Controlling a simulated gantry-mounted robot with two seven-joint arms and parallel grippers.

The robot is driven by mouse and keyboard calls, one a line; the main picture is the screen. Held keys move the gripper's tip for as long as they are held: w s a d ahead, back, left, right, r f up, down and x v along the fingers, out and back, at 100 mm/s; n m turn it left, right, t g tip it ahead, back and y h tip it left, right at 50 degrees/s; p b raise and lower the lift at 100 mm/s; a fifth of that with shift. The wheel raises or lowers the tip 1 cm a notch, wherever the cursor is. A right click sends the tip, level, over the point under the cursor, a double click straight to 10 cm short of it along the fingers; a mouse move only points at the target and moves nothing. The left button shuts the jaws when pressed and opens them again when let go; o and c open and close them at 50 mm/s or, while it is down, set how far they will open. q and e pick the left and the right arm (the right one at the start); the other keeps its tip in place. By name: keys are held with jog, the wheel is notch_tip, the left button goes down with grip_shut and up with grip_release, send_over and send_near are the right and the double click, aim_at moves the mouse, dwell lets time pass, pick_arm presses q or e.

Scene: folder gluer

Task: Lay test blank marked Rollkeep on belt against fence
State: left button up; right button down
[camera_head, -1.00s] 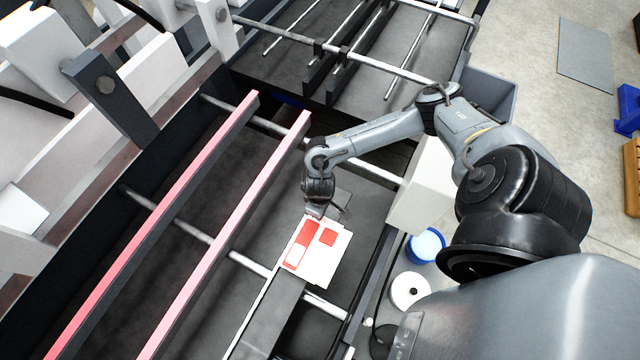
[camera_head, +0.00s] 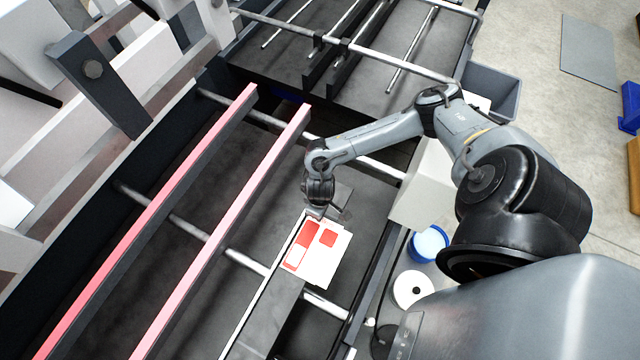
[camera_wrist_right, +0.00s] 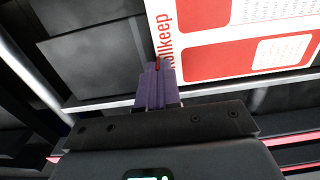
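The test blank (camera_head: 322,262) is a white card with red panels, lying over the dark belt (camera_head: 360,215) at the middle of the head view. Its Rollkeep lettering shows in the right wrist view (camera_wrist_right: 205,62). Its left side runs close along a thin bright rail edge (camera_head: 240,329), apparently the fence; I cannot tell whether they touch. My right gripper (camera_head: 320,212) is at the blank's far end. In the right wrist view its purple fingers (camera_wrist_right: 157,70) are together at the blank's lettered edge, apparently gripping it. My left gripper is out of view.
Two pink-topped rails (camera_head: 225,235) run along the machine to the left. Metal cross rods (camera_head: 247,262) pass beneath. A blue-rimmed tub (camera_head: 428,243), a white roll (camera_head: 411,288) and a grey bin (camera_head: 492,88) stand to the right.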

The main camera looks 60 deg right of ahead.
jog(key=shift+w, duration=0.3)
dwell(0.4)
jog(key=c, duration=1.3)
grip_release()
jog(key=shift+o, duration=0.2)
notch_tip(320, 180, up, 11)
jog(key=p, duration=0.2)
jog(key=shift+s, duration=0.1)
